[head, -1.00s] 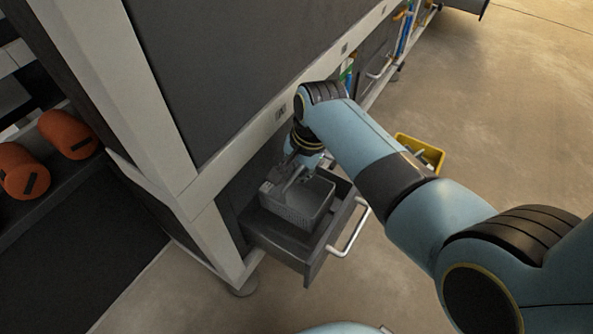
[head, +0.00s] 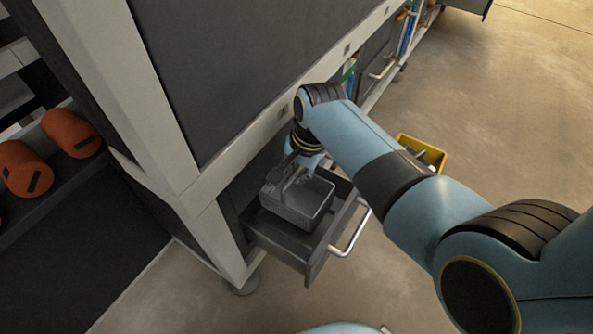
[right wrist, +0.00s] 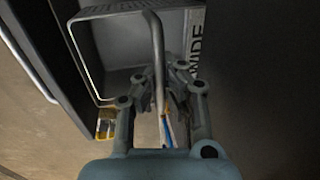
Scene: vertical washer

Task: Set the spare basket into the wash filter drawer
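The spare basket (head: 298,203) is grey, with an upright handle, and shows over the open wash filter drawer (head: 318,262) in the head view. It appears within the drawer's outline; I cannot tell whether it touches the floor of the drawer. My right gripper (head: 297,168) reaches down at the basket's back side. In the right wrist view my right gripper (right wrist: 160,90) has its fingers closed around the basket's handle (right wrist: 157,50). The grey basket (right wrist: 112,50) shows beyond the fingers. My left gripper is not in view.
The drawer's pale bar handle (head: 350,232) sticks out at the front. The washer's white frame post (head: 205,225) stands left of the drawer. A yellow bin (head: 424,150) is on the floor behind my right arm. Orange cylinders (head: 70,132) lie on a shelf at left.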

